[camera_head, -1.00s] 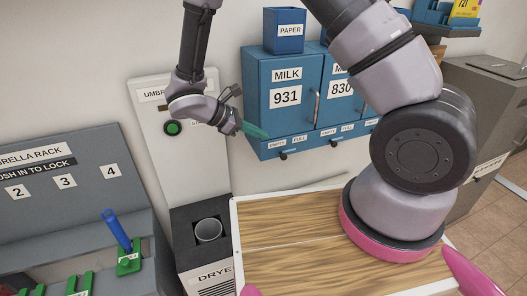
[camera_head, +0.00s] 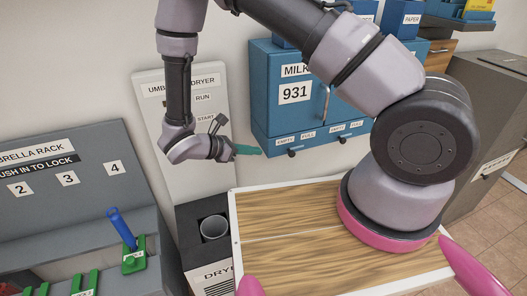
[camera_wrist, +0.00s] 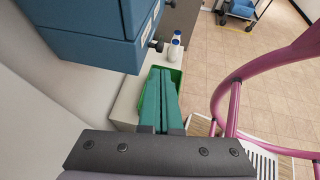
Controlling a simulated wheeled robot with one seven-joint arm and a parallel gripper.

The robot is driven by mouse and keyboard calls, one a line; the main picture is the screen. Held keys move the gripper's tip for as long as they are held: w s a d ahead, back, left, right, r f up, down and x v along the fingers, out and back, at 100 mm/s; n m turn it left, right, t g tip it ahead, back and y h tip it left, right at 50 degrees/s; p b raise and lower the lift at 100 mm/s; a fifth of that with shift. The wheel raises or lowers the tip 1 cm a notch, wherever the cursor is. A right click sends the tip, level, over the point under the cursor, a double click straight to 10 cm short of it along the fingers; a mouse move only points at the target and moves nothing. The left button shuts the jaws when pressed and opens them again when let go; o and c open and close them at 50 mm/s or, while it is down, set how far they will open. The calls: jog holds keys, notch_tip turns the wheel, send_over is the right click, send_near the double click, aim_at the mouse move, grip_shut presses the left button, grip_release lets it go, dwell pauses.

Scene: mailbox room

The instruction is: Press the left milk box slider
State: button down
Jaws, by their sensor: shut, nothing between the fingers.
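The left milk box (camera_head: 259,95), blue and marked MILK 931, hangs on the wall in the head view. Its slider (camera_head: 292,153) is a dark knob at the lower edge, nearer the EMPTY label than FULL. In the wrist view a dark knob, which looks like this slider (camera_wrist: 157,46), shows beyond and just left of the fingertips. My gripper (camera_head: 259,151) has green fingers, shut together and empty. It is left of the slider at about its height, pointing right, with a gap between. The fingers also fill the middle of the wrist view (camera_wrist: 161,72).
A second slider knob (camera_head: 342,140) is to the right, its box partly behind my arm. The umbrella dryer panel (camera_head: 203,150) stands behind my gripper. White bottles (camera_wrist: 174,50) and a green crate (camera_wrist: 148,105) show in the wrist view.

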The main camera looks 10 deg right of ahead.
aim_at(289, 154)
jog(key=x, duration=1.2)
jog(key=shift+d+f, duration=0.1)
jog(key=shift+d, duration=0.15)
jog(key=d, duration=0.4)
jog(key=w+d, duration=0.1)
jog(key=d, duration=0.1)
jog(key=shift+w+d, duration=0.1)
jog(key=shift+d, duration=0.15)
jog(key=shift+a+r, duration=0.25)
jog(key=shift+a, duration=0.1)
jog(key=v, duration=1.3)
jog(key=shift+a, duration=0.3)
